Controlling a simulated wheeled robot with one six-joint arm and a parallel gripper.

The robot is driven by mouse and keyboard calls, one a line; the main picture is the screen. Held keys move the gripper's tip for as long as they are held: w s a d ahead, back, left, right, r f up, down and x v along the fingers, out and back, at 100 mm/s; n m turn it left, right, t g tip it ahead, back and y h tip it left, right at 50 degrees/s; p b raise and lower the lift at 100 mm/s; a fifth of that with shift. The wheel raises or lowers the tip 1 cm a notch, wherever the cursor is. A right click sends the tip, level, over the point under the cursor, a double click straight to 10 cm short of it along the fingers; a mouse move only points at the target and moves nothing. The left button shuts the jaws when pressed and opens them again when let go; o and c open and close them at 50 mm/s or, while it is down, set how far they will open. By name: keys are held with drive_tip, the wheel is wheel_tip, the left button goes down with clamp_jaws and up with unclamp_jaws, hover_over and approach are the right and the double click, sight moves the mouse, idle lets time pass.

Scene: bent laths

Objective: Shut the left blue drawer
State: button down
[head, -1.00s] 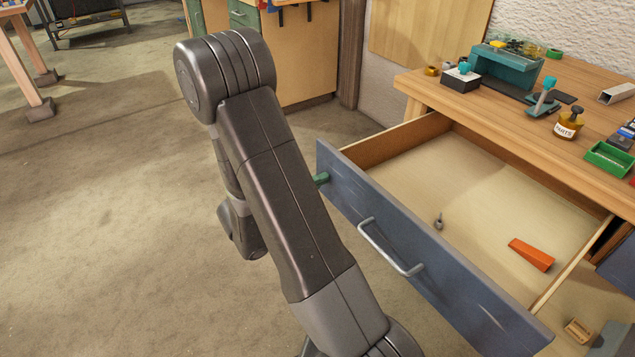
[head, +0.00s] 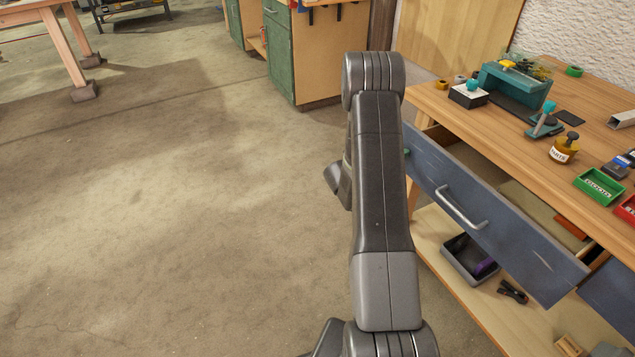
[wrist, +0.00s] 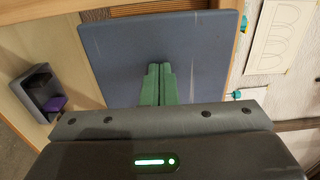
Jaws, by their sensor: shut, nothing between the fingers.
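The left blue drawer (head: 500,225) is partly open. Its front stands out from the bench, and a strip of its inside shows behind it. Its metal handle (head: 460,208) is on the front. My gripper is shut and empty, with its green fingers (wrist: 157,84) together and pointing at the blue drawer front (wrist: 115,60) in the wrist view. The tips look to be at or against the front; exact contact is hard to tell. In the head view my arm hides most of the gripper; a bit of green (head: 407,153) shows near the front's left end.
An orange wedge (head: 570,228) lies inside the drawer. Another blue drawer front (head: 612,292) is at the right. The bench top (head: 480,125) holds several items, including a green box (head: 598,186). A lower shelf holds a dark tray (head: 466,262). Floor at left is clear.

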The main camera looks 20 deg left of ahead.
drive_tip(key=x, duration=1)
drive_tip(key=shift+w+d, duration=0.2)
drive_tip(key=shift+w+d+r, duration=0.1)
drive_tip(key=shift+w+r, duration=0.05)
drive_tip(key=shift+w, duration=0.05)
drive_tip(key=shift+r, duration=0.15)
drive_tip(key=shift+s, duration=0.15)
drive_tip(key=v, duration=1.4)
drive_tip(key=shift+f, duration=0.3)
drive_tip(key=x, duration=1.3)
drive_tip(key=shift+w+d, duration=0.1)
drive_tip(key=shift+w, duration=0.15)
drive_tip(key=shift+w+d, duration=0.1)
drive_tip(key=shift+w, duration=0.1)
